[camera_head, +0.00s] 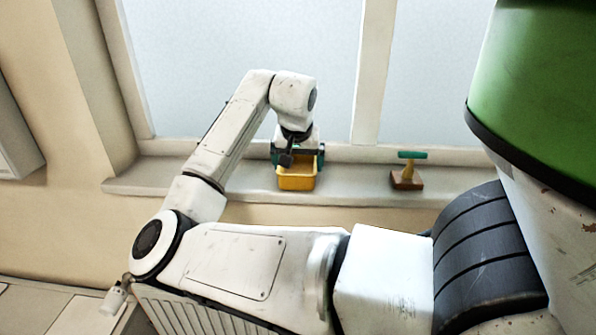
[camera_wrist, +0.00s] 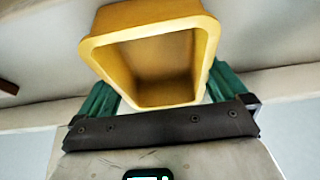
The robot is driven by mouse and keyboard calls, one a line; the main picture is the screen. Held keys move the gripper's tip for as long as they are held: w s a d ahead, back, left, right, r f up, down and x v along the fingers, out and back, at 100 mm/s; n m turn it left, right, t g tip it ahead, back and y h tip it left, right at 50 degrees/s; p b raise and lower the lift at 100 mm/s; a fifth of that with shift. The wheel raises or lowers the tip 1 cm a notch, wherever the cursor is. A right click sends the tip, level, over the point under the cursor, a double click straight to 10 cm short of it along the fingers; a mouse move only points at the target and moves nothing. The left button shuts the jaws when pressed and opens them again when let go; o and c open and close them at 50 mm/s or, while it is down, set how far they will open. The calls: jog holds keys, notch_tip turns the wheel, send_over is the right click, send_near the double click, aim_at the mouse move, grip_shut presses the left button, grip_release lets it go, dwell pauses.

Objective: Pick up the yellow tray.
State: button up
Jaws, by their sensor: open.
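The yellow tray (camera_head: 297,180) sits on the window sill, below my gripper in the head view. In the wrist view the yellow tray (camera_wrist: 150,54) shows as a deep, open box with a thick rim, and it looks empty. My gripper (camera_head: 298,155) is open, with its green fingers on either side of the tray. In the wrist view my gripper (camera_wrist: 165,92) has one finger at the tray's left and one at its right. I cannot tell whether the fingers touch the tray walls.
The window sill (camera_head: 345,183) runs along the wall under a frosted window (camera_head: 240,60). A brown block tool with a green handle (camera_head: 407,178) stands on the sill to the right of the tray. The sill between them is clear.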

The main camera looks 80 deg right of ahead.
jog(key=shift+f, duration=0.25)
dwell(0.6)
jog(key=c, duration=0.7)
jog(key=shift+r, duration=0.2)
